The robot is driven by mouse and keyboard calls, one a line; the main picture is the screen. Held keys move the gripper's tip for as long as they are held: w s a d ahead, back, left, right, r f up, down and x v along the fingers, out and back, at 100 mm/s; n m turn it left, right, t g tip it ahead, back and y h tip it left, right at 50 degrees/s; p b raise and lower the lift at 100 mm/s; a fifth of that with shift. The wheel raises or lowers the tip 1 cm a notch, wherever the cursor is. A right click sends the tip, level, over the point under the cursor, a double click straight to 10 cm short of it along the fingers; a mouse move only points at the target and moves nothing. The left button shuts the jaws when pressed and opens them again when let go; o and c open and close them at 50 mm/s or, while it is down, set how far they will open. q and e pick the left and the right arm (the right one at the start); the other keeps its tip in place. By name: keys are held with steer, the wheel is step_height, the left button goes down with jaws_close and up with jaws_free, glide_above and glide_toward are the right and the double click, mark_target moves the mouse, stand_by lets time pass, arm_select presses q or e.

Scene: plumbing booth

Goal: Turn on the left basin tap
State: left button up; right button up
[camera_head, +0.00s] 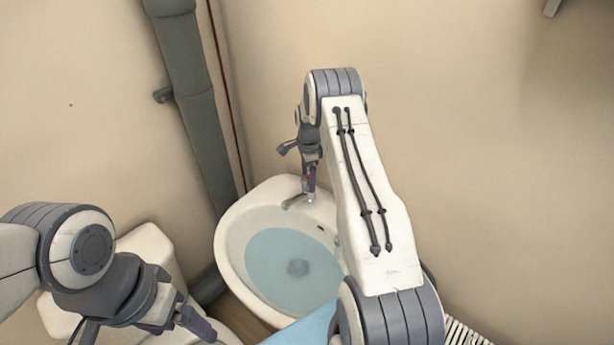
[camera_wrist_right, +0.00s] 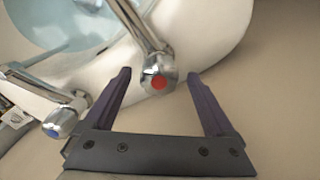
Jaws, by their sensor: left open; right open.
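The white basin (camera_head: 232,262) holds bluish water. A chrome tap (camera_head: 299,203) with a red mark stands at its back rim. In the right wrist view the red-marked tap head (camera_wrist_right: 158,82) lies between the tips of my open right gripper (camera_wrist_right: 160,74), with a gap on both sides. A second chrome tap with a blue mark (camera_wrist_right: 58,124) is to the left of the fingers there. In the head view my right gripper (camera_head: 308,178) points down at the tap, partly hidden by my arm. My left gripper (camera_head: 205,329) is open and empty at lower left.
A white toilet (camera_head: 145,245) stands left of the basin, below my left arm. A grey vertical pipe (camera_head: 190,90) and a thin brown pipe (camera_head: 228,95) run up the wall.

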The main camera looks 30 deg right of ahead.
steer(key=shift+f, duration=0.45)
steer(key=c, duration=1.2)
steer(key=shift+a, duration=0.2)
steer(key=shift+c, duration=0.9)
steer(key=shift+s+d, duration=0.1)
